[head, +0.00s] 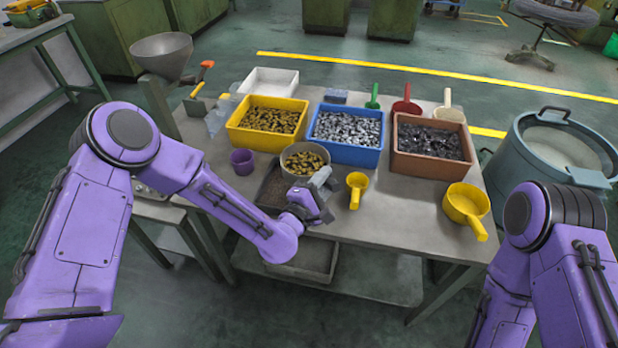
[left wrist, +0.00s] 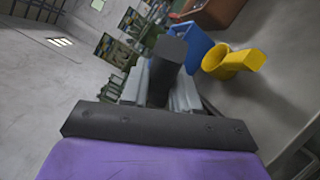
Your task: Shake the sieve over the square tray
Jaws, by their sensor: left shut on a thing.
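The sieve (head: 305,172) is a round grey pan holding brass-coloured pieces, in the middle of the table in the head view. My left gripper (head: 316,192) is shut at its near right side, where a handle would be; the grip itself is mostly hidden. The sieve looks about level, over the right part of the dark square tray (head: 268,196). The tray shows a dark brownish bottom and is partly covered by the sieve and my left arm. My right gripper is out of view.
Behind stand a yellow bin (head: 236,137) of brass pieces, a blue bin (head: 345,154) of silvery pieces and a brown bin (head: 432,167) of dark pieces. A purple cup (head: 242,162) is left of the tray. Yellow scoops (head: 356,190) (head: 465,203) lie right; table between them is bare.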

